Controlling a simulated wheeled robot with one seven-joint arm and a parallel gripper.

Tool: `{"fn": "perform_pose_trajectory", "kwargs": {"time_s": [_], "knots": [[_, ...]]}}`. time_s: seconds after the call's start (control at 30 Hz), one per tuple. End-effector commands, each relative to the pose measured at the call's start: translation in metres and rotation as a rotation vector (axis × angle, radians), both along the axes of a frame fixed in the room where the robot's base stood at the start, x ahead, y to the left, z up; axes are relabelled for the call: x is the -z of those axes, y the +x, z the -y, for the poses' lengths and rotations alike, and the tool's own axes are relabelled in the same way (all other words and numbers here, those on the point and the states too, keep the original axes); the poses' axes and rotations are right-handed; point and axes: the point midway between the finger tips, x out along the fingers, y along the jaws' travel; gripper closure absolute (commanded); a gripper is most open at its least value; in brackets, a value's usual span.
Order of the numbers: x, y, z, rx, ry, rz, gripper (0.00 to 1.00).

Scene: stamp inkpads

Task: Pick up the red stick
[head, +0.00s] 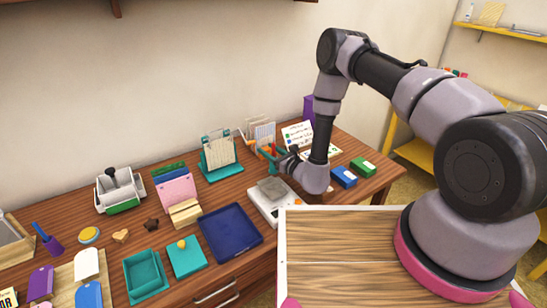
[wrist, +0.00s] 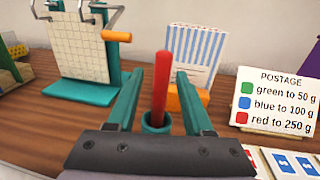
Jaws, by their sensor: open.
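The red stick (wrist: 161,80) stands upright in a small teal holder (wrist: 153,126) in the wrist view. My gripper (wrist: 160,74) is open, with one teal finger on each side of the stick and a visible gap to it on both sides. The stick's lower end is hidden inside the holder, and the gripper body covers the holder's base. In the head view my gripper (head: 271,154) is at the back right of the desk, and the stick is too small there to make out clearly.
A teal stand with a gridded sheet (wrist: 76,50) and an orange-handled crank is at left. A striped card holder (wrist: 195,55) stands behind the stick. A postage sign (wrist: 278,100) is at right. A scale (head: 268,207) and a blue tray (head: 230,230) lie nearer on the desk.

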Motion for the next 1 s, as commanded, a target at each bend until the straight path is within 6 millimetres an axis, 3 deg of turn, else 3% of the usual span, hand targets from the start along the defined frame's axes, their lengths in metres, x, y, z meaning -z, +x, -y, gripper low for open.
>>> {"fn": "perform_pose_trajectory", "kwargs": {"time_s": [0.23, 0.27, 0.3, 0.4, 0.77, 1.0], "knots": [[0.000, 0.002, -0.003, -0.001, 0.000, -0.001, 0.48], [0.000, 0.002, -0.003, -0.001, 0.000, -0.001, 0.52], [0.000, 0.002, -0.003, -0.001, 0.000, -0.001, 0.68], [0.000, 0.002, -0.003, -0.001, 0.000, -0.001, 1.00], [-0.002, 0.002, -0.003, -0.001, 0.001, -0.001, 1.00], [-0.024, 0.003, -0.003, 0.000, 0.002, 0.001, 1.00]]}}
